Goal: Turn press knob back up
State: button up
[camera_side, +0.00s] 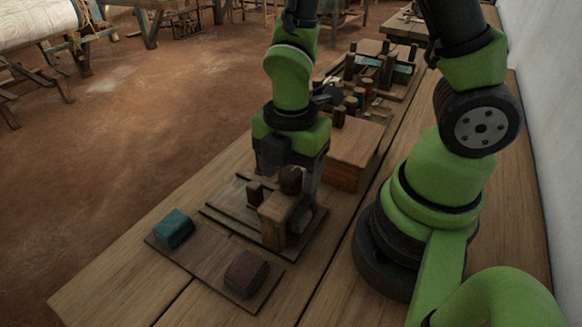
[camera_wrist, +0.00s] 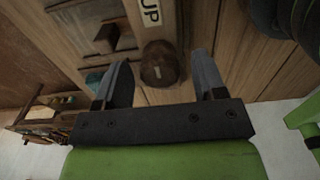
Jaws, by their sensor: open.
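The press knob (camera_side: 291,180) is dark brown and round, at the top of a small wooden press (camera_side: 279,219) on the bench in the side view. In the wrist view the knob (camera_wrist: 160,66) lies between the two grey fingers of my gripper (camera_wrist: 161,62), with a visible gap on each side. A white label reading "UP" (camera_wrist: 150,12) is beside the knob. In the side view my gripper (camera_side: 292,185) points down at the press, and its fingertips are partly hidden behind the knob and press. Its fingers are apart and do not hold the knob.
A board (camera_side: 203,262) in front of the press carries a teal block (camera_side: 173,228) and a dark red-brown block (camera_side: 246,273). A wooden box (camera_side: 355,151) stands close behind the press. Several spools (camera_side: 352,100) and a rack lie farther back. A white wall (camera_side: 548,130) borders the bench at right.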

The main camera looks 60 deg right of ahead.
notch_tip(320, 180, up, 10)
dwell(0.6)
notch_tip(320, 180, up, 5)
jog(key=m+t+y, duration=0.1)
jog(key=m+t, duration=0.2)
jog(key=m, duration=0.6)
send_over(291, 172)
jog(key=s+d, duration=0.1)
jog(key=s, duration=0.1)
jog(key=s+r+m+t, duration=0.1)
jog(key=m, duration=0.3)
jog(key=s+r+m+t, duration=0.1)
jog(key=r+m, duration=0.1)
jog(key=m, duration=0.3)
jog(key=s+r+m+t+y, duration=0.1)
jog(key=r+m+t, duration=0.1)
jog(key=m, duration=0.2)
jog(key=shift+s+d, duration=0.1)
jog(key=shift+d, duration=0.3)
